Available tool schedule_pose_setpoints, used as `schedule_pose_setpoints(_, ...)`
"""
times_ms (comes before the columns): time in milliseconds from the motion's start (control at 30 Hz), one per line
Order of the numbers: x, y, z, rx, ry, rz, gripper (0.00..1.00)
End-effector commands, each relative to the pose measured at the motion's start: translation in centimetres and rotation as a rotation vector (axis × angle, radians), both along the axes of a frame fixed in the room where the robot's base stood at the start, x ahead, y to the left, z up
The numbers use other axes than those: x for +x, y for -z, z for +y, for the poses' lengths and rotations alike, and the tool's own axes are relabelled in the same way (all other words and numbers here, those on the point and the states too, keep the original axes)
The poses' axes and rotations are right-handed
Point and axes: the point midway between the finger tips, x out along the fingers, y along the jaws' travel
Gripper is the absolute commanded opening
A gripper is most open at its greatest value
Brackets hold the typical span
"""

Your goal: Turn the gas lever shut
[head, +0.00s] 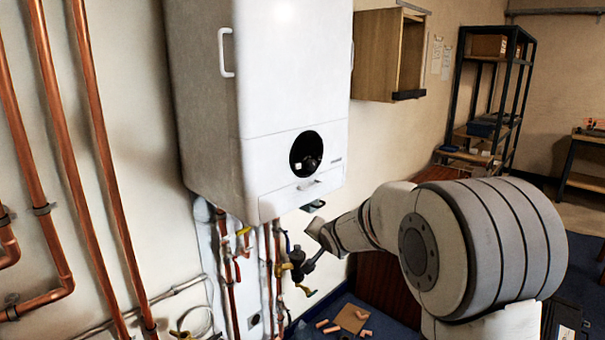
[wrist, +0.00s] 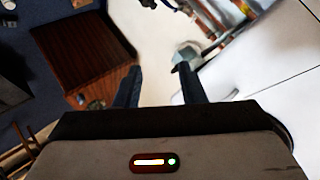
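Copper pipes with small valves hang below the white boiler (head: 285,110). Yellow levers show there in the head view: one upper left (head: 244,231), one beside my gripper (head: 283,269) and one lower right (head: 306,291). I cannot tell which is the gas lever. My gripper (head: 300,262) is at the pipes under the boiler, partly overlapping them. In the wrist view my gripper (wrist: 158,84) has its two dark fingers apart, with only pale wall between them. A yellow part (wrist: 242,6) and pipes lie beyond the fingers, at the upper right. No contact with a lever is visible.
The boiler's underside is close above my gripper. A brown wooden cabinet (wrist: 88,60) stands left of the fingers in the wrist view. Tall copper pipes (head: 100,150) run up the wall at left. Loose copper pieces lie by a board (head: 352,318) on the blue surface.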

Motion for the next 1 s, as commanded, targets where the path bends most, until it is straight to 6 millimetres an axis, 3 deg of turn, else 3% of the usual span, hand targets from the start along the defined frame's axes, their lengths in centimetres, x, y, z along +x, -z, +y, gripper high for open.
schedule_pose_setpoints(100,-5.5,-1.7,-3.6,-0.139,0.004,0.078,0.36)
schedule_pose_setpoints(300,-15.9,-2.3,-7.7,-0.328,-0.066,0.257,0.36)
schedule_pose_setpoints(600,-31.8,-0.7,-9.9,-0.473,-0.300,0.514,0.36)
schedule_pose_setpoints(700,-35.3,0.1,-9.9,-0.488,-0.375,0.564,0.36)
schedule_pose_setpoints(800,-37.4,0.5,-9.9,-0.495,-0.426,0.592,0.36)
schedule_pose_setpoints(1000,-38.4,0.8,-10.0,-0.498,-0.453,0.608,0.36)
